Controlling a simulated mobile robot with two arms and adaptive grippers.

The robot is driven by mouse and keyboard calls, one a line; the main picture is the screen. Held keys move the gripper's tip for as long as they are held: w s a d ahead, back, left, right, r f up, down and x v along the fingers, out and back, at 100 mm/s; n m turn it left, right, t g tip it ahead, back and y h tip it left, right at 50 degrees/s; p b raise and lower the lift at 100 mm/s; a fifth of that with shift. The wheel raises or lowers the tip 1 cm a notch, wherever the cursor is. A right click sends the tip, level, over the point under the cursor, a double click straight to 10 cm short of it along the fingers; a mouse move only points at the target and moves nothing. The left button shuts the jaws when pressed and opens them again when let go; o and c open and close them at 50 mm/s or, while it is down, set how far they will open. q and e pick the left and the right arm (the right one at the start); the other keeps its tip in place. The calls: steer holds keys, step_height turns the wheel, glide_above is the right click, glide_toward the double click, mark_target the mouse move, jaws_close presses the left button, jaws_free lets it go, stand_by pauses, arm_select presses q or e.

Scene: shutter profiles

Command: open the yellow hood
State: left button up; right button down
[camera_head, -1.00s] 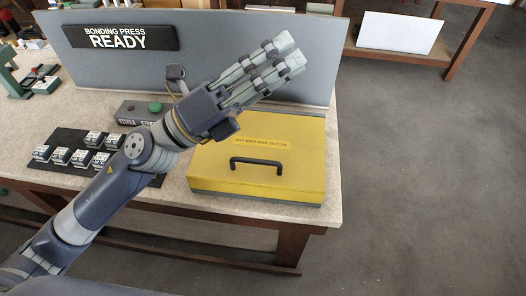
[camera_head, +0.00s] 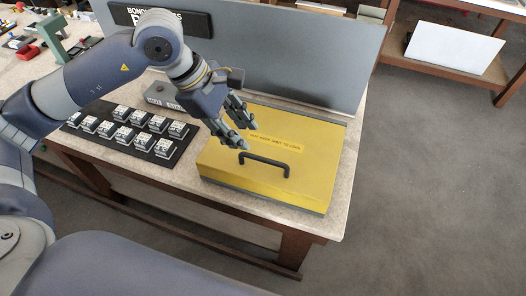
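The yellow hood (camera_head: 315,185) is closed and lies flat on the right end of the workbench. It has a dark handle (camera_head: 265,158) near its front edge and a printed label strip (camera_head: 275,143) behind the handle. My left gripper (camera_head: 248,137) points down and to the right over the hood's left part, just behind and left of the handle. Its fingers are spread apart with nothing visible between them. Whether the fingertips touch the hood is hard to tell. My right gripper is not in view.
A dark tray (camera_head: 163,161) with several small white-labelled blocks sits left of the hood. A grey control box (camera_head: 160,95) is behind it, partly covered by my arm. A grey panel with a sign (camera_head: 190,22) stands along the back. Open floor lies to the right.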

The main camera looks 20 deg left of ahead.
mark_target(263, 159)
arm_select(q)
steer(key=p+x, duration=0.2)
steer(key=x, duration=0.6)
steer(key=shift+d+f+p, duration=0.25)
steer(key=shift+p, duration=0.05)
steer(key=shift+w+d+f, duration=0.1)
steer(key=shift+d+f, duration=0.1)
steer(key=shift+f, duration=0.45)
jaws_close()
